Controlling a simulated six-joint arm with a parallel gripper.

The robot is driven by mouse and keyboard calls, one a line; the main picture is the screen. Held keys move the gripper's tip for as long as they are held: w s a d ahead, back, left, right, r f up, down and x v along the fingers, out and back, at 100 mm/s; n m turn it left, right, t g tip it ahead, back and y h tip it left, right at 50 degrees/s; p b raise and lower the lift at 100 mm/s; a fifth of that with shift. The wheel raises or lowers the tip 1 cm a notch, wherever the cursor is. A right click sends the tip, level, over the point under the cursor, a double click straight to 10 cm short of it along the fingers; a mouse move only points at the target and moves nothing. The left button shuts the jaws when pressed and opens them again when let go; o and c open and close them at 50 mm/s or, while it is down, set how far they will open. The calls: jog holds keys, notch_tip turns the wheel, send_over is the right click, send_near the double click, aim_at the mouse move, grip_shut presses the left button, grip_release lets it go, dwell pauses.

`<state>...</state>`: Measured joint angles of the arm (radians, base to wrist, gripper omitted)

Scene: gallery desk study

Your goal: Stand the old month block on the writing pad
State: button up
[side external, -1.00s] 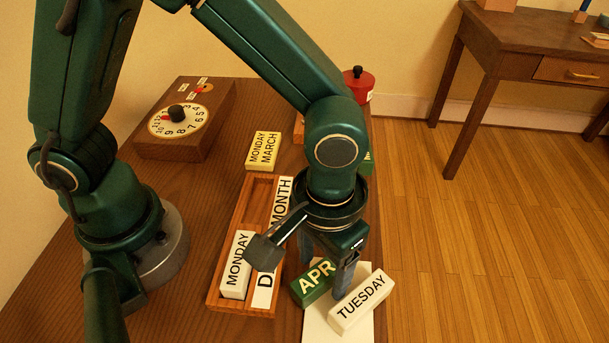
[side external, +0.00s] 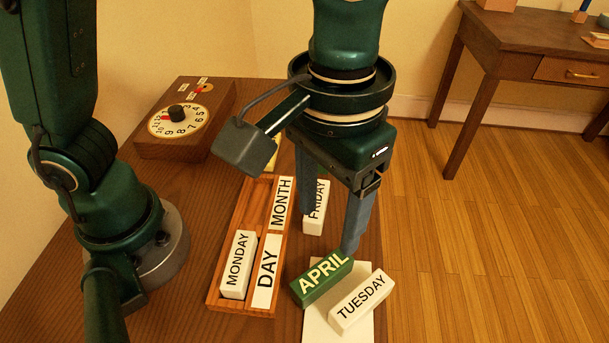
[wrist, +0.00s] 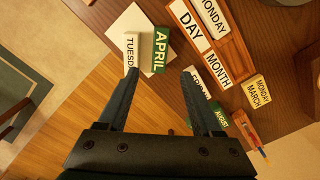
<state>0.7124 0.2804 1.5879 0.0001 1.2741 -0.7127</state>
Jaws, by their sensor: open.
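The green APRIL block (side external: 322,281) lies with its lettering facing up, at the edge of the white writing pad (side external: 316,328). It seems to be at least partly on the pad; its exact contact is hard to tell. The white TUESDAY block (side external: 361,303) is beside it on the pad. Both show in the wrist view, APRIL (wrist: 161,50) next to TUESDAY (wrist: 131,50). My gripper (side external: 329,230) is open and empty, above and behind the APRIL block. In the wrist view its fingertips (wrist: 160,72) are apart with nothing between them.
A wooden tray (side external: 213,303) has DAY and MONTH labels; a MONDAY block (side external: 237,265) lies in it, and its slot by MONTH looks empty. A dial box (side external: 183,120) stands behind.

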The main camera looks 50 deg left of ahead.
jog(key=s+a+r+t, duration=0.1)
jog(key=a+t, duration=0.1)
jog(key=a, duration=0.6)
jog(key=s+a+r+t, duration=0.1)
jog(key=a+t, duration=0.2)
jog(key=a, duration=0.6)
jog(key=shift+s+t, duration=0.25)
jog(key=shift+t, duration=0.05)
